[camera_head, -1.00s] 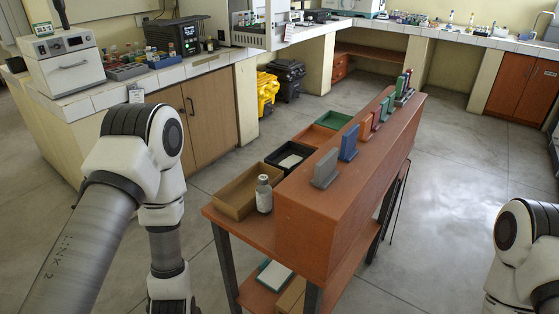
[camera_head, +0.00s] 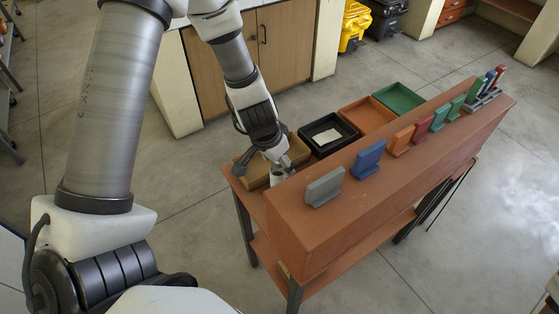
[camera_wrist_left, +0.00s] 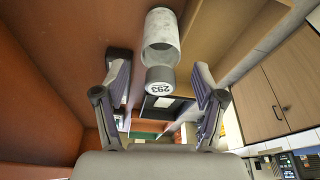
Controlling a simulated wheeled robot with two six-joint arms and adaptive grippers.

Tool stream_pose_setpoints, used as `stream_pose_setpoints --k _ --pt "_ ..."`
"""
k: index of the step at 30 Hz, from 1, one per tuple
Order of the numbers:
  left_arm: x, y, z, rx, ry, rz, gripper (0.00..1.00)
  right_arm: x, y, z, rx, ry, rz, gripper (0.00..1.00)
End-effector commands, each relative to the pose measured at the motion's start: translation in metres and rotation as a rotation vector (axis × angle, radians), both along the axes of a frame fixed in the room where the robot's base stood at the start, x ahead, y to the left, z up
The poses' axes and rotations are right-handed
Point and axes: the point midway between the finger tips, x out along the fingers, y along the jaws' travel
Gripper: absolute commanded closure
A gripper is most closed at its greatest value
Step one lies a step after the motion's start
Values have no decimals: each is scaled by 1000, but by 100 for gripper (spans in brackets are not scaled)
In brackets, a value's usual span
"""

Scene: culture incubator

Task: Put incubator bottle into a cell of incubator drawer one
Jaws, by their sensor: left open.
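The incubator bottle (camera_head: 277,179) stands on the brown table at its near left end, between the wooden tray and the tall brown block. My left gripper (camera_head: 264,171) is open just above it and hides most of it. In the left wrist view the white bottle (camera_wrist_left: 162,40) has a grey cap (camera_wrist_left: 160,82) marked 293, which faces the gripper. The two fingers of the left gripper (camera_wrist_left: 160,98) are spread to either side of the cap. My right gripper is out of view. I cannot make out drawer one.
A wooden tray (camera_head: 246,178), a black tray (camera_head: 307,142), an orange tray (camera_head: 386,122) and a green tray (camera_head: 419,106) line the table. The long brown block (camera_head: 300,228) bears several coloured upright pieces, including a grey one (camera_head: 324,188) close to the gripper.

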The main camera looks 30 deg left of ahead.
Motion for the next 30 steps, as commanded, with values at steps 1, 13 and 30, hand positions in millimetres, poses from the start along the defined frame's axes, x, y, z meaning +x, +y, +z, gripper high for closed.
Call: stream_pose_setpoints --k 1,13,30 --pt "2 0 -19 2 1 -2 30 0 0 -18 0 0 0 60" --pt "5 -1 -21 0 1 0 69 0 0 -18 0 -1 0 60" --pt "5 -1 9 0 1 0 100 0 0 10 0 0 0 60"
